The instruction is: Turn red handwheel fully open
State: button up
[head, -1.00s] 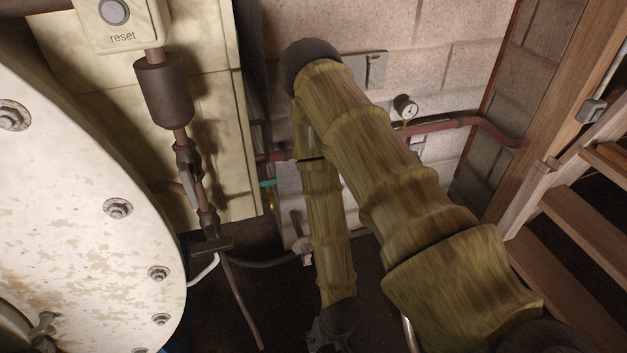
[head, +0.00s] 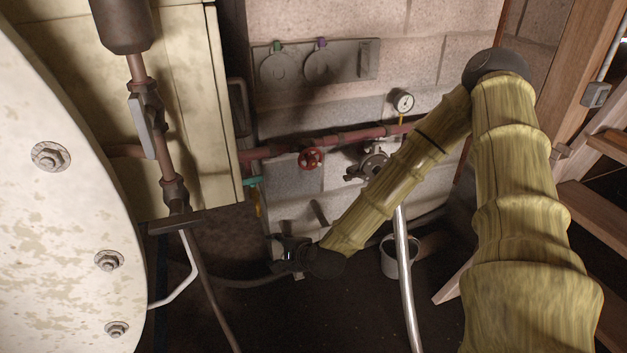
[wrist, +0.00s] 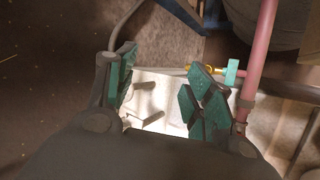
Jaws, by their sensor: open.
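The red handwheel (head: 311,159) sits on the red pipe (head: 345,137) along the block wall, in the middle of the head view. Nothing touches it there. My gripper (head: 280,250) is lower and slightly left of the wheel in the head view, small and dark at the end of my arm. In the wrist view my gripper (wrist: 160,92) is open and empty, its green-padded fingers spread over a pale surface with short pegs. I cannot make out the red handwheel in the wrist view.
A grey valve body (head: 372,163) and a gauge (head: 403,102) are right of the handwheel. A teal-handled valve (wrist: 231,72) is beside the right finger. A bucket (head: 390,260) and a silver pipe (head: 405,285) stand right of my forearm. The large pale vessel (head: 50,220) fills the left.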

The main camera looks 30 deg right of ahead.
jog(key=w+d+r+m+t+h+b, duration=0.2)
jog(key=w+d+r+m+t+b, duration=0.2)
jog(key=w+d+m+b, duration=0.5)
jog(key=m+t+h+b, duration=0.3)
jog(key=m+h+b, duration=0.15)
jog(key=m, duration=0.35)
send_near(313, 165)
jog(key=shift+b+x, duration=1.25)
jog(key=shift+x, duration=3.55)
jog(key=shift+d+r, duration=0.1)
jog(key=shift+g, duration=0.3)
jog(key=c, duration=1)
